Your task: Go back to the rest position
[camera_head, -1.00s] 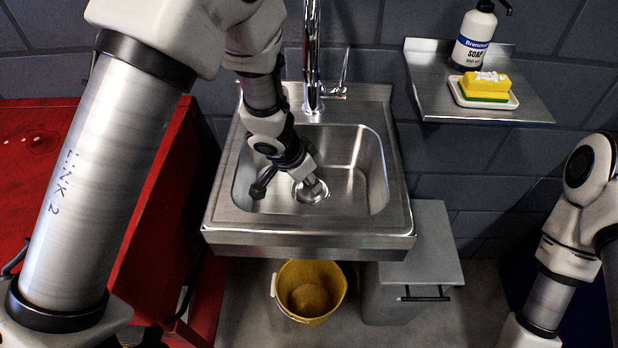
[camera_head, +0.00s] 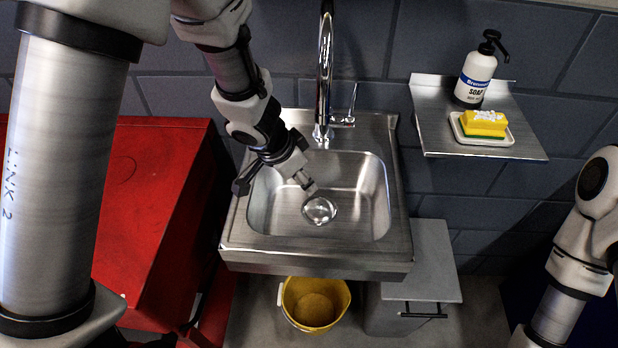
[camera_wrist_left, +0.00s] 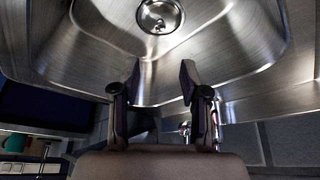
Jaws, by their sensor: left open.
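My left gripper (camera_head: 307,186) hangs over the left part of the steel sink (camera_head: 352,240), up and left of the round drain (camera_head: 319,210). In the left wrist view its two fingers stand apart with nothing between them, so the gripper (camera_wrist_left: 161,82) is open and empty. The drain shows there beyond the fingertips (camera_wrist_left: 160,16). My right arm enters at the right edge of the head view, and its gripper is out of view.
The faucet (camera_head: 324,75) rises behind the basin, close to my left arm. A red cabinet (camera_head: 150,200) stands left of the sink. A yellow bucket (camera_head: 315,302) and a grey bin (camera_head: 425,265) are below. A wall shelf (camera_head: 480,146) holds a soap bottle (camera_head: 475,78) and yellow sponge (camera_head: 484,123).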

